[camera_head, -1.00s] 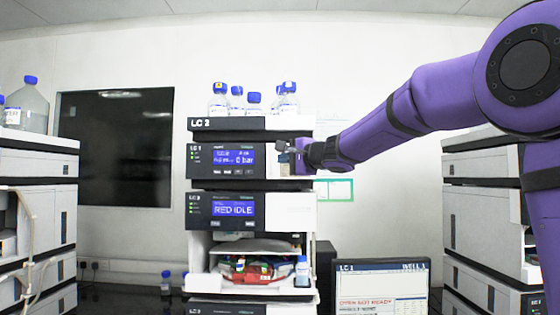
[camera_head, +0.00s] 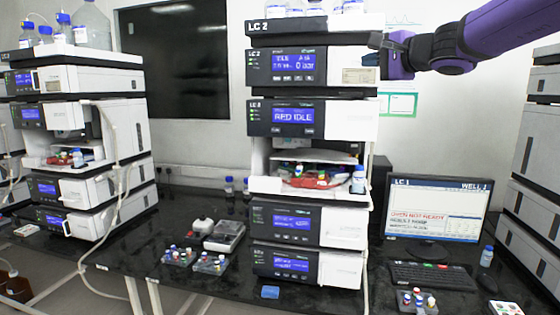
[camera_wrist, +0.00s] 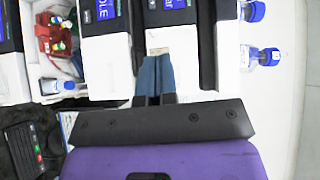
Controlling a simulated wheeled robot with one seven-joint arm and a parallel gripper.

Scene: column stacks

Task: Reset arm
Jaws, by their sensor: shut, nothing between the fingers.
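My purple arm reaches in from the upper right of the head view. My gripper (camera_head: 378,43) is by the right end of the upper module (camera_head: 285,66) of the middle column stack, next to a small pale label (camera_head: 358,75). In the wrist view, the two blue-grey fingers of my gripper (camera_wrist: 155,64) are together, with nothing between them. They point at the white front of a module (camera_wrist: 166,48), close to the pale label. I cannot tell whether they touch it.
Bottles with blue caps (camera_wrist: 250,11) stand on top of the stack. A monitor (camera_head: 436,212) and keyboard (camera_head: 432,275) are to its right. Vial trays (camera_head: 210,263) lie on the black bench to its left. Other stacks stand at left (camera_head: 126,125) and right.

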